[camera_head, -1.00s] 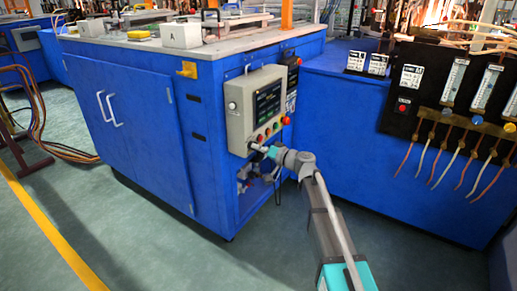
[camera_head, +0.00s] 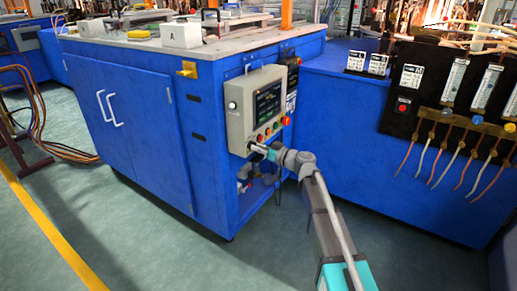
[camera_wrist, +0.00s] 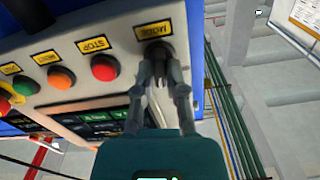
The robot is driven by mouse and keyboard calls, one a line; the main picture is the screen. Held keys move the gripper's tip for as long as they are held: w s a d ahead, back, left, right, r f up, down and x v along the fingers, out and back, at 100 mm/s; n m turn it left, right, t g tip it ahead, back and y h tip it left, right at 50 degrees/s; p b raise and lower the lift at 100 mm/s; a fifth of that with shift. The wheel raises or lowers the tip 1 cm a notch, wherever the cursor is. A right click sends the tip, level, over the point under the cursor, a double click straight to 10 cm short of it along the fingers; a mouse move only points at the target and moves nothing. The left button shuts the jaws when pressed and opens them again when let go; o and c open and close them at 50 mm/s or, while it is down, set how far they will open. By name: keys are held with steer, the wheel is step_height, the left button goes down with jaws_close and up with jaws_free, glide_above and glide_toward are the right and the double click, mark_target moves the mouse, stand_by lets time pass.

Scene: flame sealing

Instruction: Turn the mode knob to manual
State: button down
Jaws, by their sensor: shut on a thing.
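The control panel (camera_head: 256,108) is a beige box with a dark screen on the side of the blue cabinet. The mode knob (camera_wrist: 157,49) is a dark round knob under a yellow MODE label (camera_wrist: 154,30), which appears upside down in the wrist view. My gripper (camera_wrist: 162,82) has its two fingers closed around the knob. In the head view my gripper (camera_head: 257,148) meets the panel's lower left corner. The fingers hide part of the knob, so I cannot tell which setting it points to.
A red stop button (camera_wrist: 104,67) sits beside the knob, followed by an orange button (camera_wrist: 61,77) and a green one (camera_wrist: 26,86). A blue cabinet (camera_head: 345,120) stands to the right of the panel. Green floor (camera_head: 150,235) is clear in front.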

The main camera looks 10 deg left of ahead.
steer(key=shift+n, duration=0.9)
steer(key=c, duration=0.7)
jaws_free()
steer(key=v, duration=1.2)
